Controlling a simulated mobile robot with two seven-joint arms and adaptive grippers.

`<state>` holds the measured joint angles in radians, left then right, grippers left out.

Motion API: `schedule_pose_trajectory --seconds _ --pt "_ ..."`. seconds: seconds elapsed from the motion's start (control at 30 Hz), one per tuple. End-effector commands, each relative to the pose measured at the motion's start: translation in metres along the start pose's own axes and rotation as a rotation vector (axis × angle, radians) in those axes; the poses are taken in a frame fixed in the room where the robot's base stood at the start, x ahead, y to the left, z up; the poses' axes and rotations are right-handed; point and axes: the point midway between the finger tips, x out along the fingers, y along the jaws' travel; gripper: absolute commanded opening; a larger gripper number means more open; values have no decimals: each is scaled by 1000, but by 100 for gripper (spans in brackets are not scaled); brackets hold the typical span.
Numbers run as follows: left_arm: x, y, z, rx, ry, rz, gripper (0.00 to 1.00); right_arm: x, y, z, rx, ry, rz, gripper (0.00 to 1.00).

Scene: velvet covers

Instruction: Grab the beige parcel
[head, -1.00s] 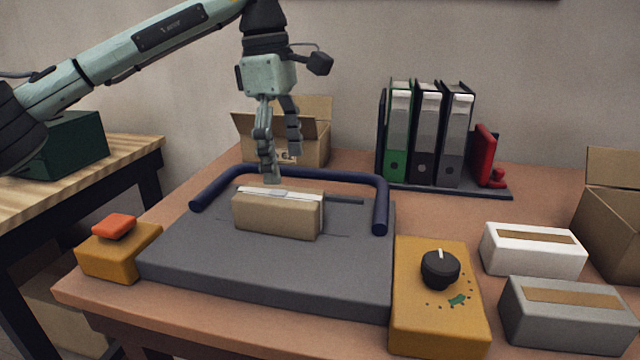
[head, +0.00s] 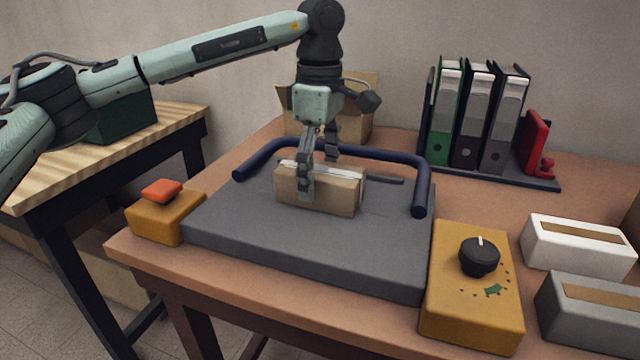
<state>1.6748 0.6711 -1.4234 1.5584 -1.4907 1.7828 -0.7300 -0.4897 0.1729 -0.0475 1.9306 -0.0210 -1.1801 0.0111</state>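The beige parcel (head: 336,193) lies on the dark grey plate (head: 300,247) of a device with a blue bar, with a white strip along its top back edge. My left gripper (head: 318,178) points down at the parcel. One finger is in front of the parcel's near face and the other is behind it, with a gap between them. The fingers straddle the parcel, but I cannot tell whether they touch it. My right gripper is not in the picture.
A blue bar (head: 424,185) arches around the plate's back. A yellow box with a red button (head: 162,190) is at left, a yellow dial box (head: 470,300) at right. White (head: 575,245) and grey (head: 590,310) parcels lie far right. Binders (head: 480,115) and an open carton (head: 355,125) stand behind.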

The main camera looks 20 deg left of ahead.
Motion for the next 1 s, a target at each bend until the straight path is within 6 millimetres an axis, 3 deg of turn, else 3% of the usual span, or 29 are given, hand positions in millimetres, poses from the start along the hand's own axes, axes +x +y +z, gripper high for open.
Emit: schedule_pose_trajectory --seconds 0.07,0.57,0.83,1.0 --pt "0 0 0 0 0 0 73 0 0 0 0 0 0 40" --pt "-1 0 0 0 -1 1 12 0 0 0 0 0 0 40" --pt "-3 0 0 0 -1 2 12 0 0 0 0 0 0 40" --pt "-15 1 0 -1 -1 3 12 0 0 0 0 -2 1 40"
